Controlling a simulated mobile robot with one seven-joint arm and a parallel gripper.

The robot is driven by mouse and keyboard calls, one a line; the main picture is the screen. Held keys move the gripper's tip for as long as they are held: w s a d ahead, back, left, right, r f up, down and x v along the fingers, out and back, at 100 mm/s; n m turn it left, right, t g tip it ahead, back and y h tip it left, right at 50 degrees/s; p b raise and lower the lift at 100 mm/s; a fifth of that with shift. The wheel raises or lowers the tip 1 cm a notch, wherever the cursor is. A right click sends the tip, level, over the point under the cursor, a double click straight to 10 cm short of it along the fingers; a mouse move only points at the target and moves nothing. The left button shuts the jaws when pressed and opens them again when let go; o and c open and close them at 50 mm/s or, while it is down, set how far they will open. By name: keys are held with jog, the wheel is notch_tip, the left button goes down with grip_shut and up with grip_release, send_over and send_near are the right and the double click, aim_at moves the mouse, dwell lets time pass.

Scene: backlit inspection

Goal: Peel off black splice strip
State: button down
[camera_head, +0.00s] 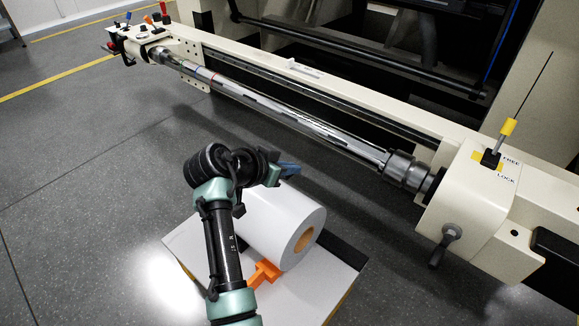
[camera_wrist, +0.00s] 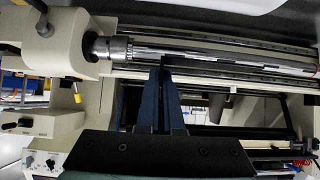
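A long shaft roll (camera_head: 250,96) with a silvery, printed wrap is mounted along the machine. Dark strip-like marks (camera_head: 312,128) run along it; I cannot tell which is the splice strip. The roll also crosses the top of the wrist view (camera_wrist: 225,57), with dark segments on its surface. My gripper (camera_head: 288,170) is in front of the roll and appears apart from it in the head view. In the wrist view its dark blue fingers (camera_wrist: 166,72) point up toward the roll, nearly together, with only a narrow dark gap. No held object is visible.
A white paper roll (camera_head: 285,222) lies on a low platform (camera_head: 335,275) beneath my arm, with an orange chock (camera_head: 264,273) against it. A yellow-tipped FREE/LOCK lever (camera_head: 500,142) stands on the right housing. Open floor (camera_head: 90,180) lies to the left.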

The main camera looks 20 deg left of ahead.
jog(key=shift+r+p, duration=2.2)
jog(key=shift+r, duration=0.3)
jog(key=s+d+r+p, duration=0.3)
jog(key=s+d+p, duration=0.4)
jog(key=s+d, duration=1.1)
jog(key=s+r+n+y+p, duration=0.1)
jog(key=s+r+n+p, duration=0.1)
jog(key=r+p, duration=1)
jog(key=s+r+n+y+p, duration=0.2)
jog(key=r+p, duration=1.1)
jog(key=p, duration=1.2)
jog(key=shift+s+a+r+t+y+p, duration=0.2)
jog(key=shift+s+t+y+p, duration=0.15)
jog(key=shift+s, duration=0.4)
jog(key=shift+d, duration=0.15)
